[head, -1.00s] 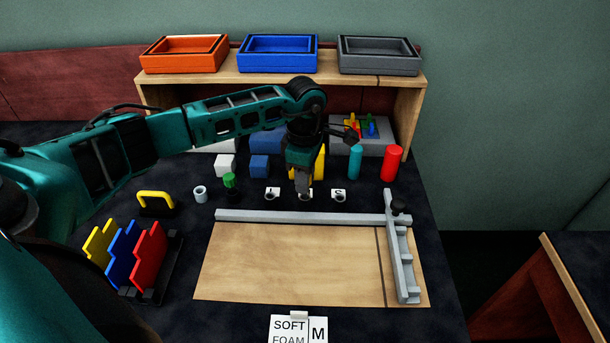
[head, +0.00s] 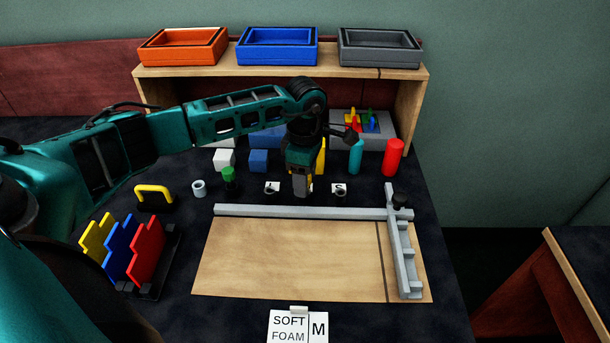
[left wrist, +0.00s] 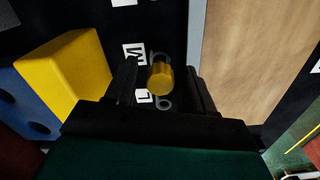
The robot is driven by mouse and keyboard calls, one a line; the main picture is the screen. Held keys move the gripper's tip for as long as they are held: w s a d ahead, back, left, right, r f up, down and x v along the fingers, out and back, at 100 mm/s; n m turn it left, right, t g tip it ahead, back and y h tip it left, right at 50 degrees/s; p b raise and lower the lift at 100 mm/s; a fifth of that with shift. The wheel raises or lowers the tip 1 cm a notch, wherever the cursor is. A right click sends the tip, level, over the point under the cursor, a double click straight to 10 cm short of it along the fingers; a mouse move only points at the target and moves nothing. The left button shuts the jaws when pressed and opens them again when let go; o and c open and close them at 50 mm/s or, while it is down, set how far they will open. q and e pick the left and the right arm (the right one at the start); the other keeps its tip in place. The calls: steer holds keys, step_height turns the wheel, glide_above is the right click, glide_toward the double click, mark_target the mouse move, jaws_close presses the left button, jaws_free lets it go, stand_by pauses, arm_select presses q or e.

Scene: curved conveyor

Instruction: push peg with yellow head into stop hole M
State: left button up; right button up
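The yellow head of the peg (left wrist: 160,79) shows in the left wrist view between the two fingers of my left gripper (left wrist: 162,80), with a gap on each side. The fingers are apart. A grey ring, the stop at label M (left wrist: 135,55), shows partly behind the yellow head; how deep the peg sits cannot be told. In the head view my left gripper (head: 302,192) points down over the middle of the row of stops and hides the peg and most of stop M. My right gripper is not in view.
Stops stand on either side, at left (head: 271,189) and right (head: 339,188). A green-headed peg (head: 229,175), a grey ring (head: 199,188) and a yellow block (left wrist: 65,72) are near. A grey rail (head: 300,211) edges the wooden board in front.

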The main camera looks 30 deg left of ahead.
arm_select(q)
steer(key=shift+o, duration=0.2)
steer(key=shift+r, duration=0.6)
step_height(320, 180, up, 12)
steer(key=shift+f+p, duration=0.15)
steer(key=shift+p, duration=0.25)
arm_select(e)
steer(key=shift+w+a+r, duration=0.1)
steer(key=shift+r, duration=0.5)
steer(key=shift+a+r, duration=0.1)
